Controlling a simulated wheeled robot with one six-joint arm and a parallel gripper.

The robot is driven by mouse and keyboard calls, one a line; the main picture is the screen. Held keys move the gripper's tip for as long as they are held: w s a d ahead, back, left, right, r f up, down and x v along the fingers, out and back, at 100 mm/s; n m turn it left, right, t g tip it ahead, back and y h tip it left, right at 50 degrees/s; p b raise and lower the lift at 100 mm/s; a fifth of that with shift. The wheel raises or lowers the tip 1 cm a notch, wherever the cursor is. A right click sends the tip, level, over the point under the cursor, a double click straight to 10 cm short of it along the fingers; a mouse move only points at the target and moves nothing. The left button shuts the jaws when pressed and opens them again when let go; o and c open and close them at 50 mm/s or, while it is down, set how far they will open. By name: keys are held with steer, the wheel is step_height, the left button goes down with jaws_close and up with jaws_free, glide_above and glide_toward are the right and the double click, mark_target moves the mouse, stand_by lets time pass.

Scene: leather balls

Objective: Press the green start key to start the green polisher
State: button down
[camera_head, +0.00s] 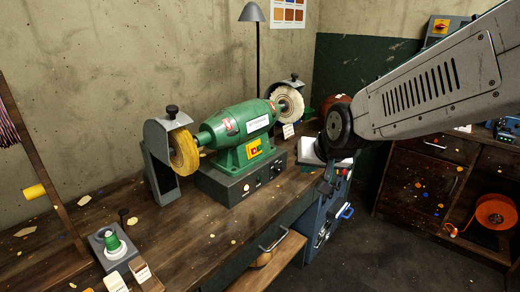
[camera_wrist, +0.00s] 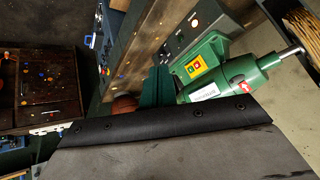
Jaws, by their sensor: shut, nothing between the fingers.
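The green polisher (camera_head: 228,128) stands on the workbench, with a yellow buff wheel at its left and a white one at its right. A yellow switch plate (camera_head: 254,149) is on its front. In the wrist view the plate (camera_wrist: 197,66) shows a red and a green key, too small to tell finely. My gripper (camera_wrist: 159,72) is shut and empty; its dark fingers appear beside the polisher's base in the wrist view, apart from the plate. In the head view my arm comes in from the right, and the fingers are hard to make out there.
A grey box with a green knob (camera_head: 112,241) stands at the bench's front left. A lamp (camera_head: 252,13) stands behind the polisher. A brown ball (camera_wrist: 124,105) shows beyond my fingers. A wooden cabinet (camera_head: 425,185) is at the right; dark floor lies before it.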

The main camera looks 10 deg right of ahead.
mark_target(260, 148)
steer(key=w+f+m+t+h, duration=0.1)
steer(key=w+f+t, duration=0.1)
steer(key=w, duration=0.4)
steer(key=w+d+f+m+t+h, duration=0.1)
steer(key=w+f+m+t, duration=0.1)
steer(key=w, duration=0.4)
steer(key=w+f+m+t+h, duration=0.1)
steer(key=w+f+t, duration=0.2)
steer(key=w+t, duration=0.2)
steer(key=shift+w+d+f+m+t, duration=0.2)
steer(key=shift+w+f+m+t, duration=0.2)
steer(key=shift+w, duration=0.7)
steer(key=w+a+f, duration=0.2)
steer(key=w+a, duration=0.3)
steer(key=w, duration=0.2)
stand_by(0.6)
steer(key=shift+w+a, duration=0.25)
steer(key=shift+w, duration=0.05)
